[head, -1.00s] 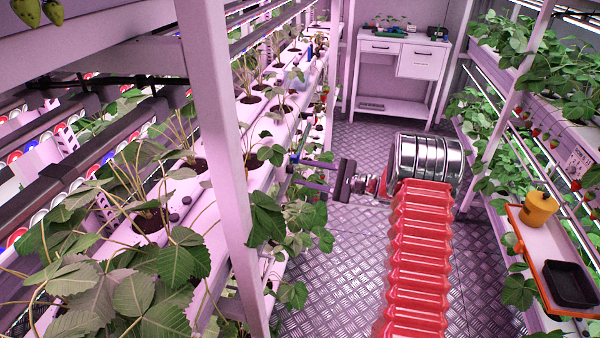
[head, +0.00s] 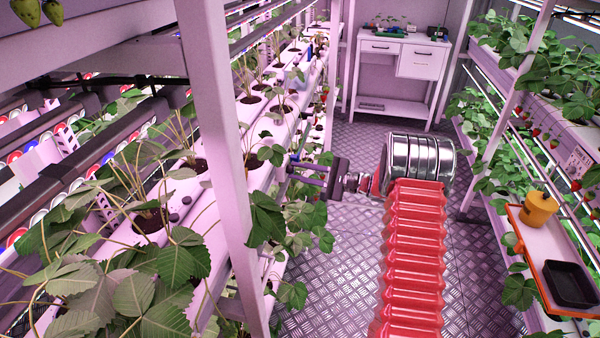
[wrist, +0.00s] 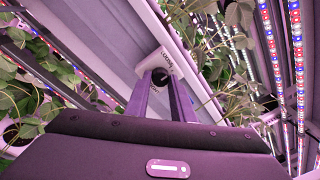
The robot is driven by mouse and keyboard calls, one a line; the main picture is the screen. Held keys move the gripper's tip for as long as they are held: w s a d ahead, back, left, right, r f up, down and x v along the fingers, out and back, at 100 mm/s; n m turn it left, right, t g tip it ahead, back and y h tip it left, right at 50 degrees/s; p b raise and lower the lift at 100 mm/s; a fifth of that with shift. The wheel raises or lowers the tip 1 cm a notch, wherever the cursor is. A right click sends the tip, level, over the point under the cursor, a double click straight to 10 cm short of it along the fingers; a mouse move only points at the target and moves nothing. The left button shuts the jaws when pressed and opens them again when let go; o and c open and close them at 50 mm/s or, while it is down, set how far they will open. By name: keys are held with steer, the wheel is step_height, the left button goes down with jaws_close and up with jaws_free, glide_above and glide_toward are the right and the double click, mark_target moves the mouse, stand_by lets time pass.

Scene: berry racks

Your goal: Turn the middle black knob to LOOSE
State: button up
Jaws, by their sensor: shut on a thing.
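The black knob (wrist: 159,74) sits on a white plate (wrist: 153,60) fixed to the pale rack channel in the wrist view. Small dark lettering is on the plate beside the knob, too small to read surely. My gripper (wrist: 159,82) has its two fingers on either side of the knob and is shut on it. In the head view my gripper (head: 291,171) reaches left to the rack's edge, where the fingertips and knob are hard to make out among leaves. The direction the knob points cannot be told.
Strawberry plants (head: 165,265) and a white post (head: 222,150) stand at the left, near my arm. Leaves (head: 268,215) hang just below my gripper. An orange-rimmed tray (head: 516,234) is at the right. The metal floor (head: 330,265) between the racks is clear.

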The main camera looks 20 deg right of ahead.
jaws_close()
steer(key=shift+m, duration=0.8)
steer(key=o, duration=0.8)
jaws_free()
steer(key=shift+o, duration=0.2)
steer(key=shift+d, duration=0.1)
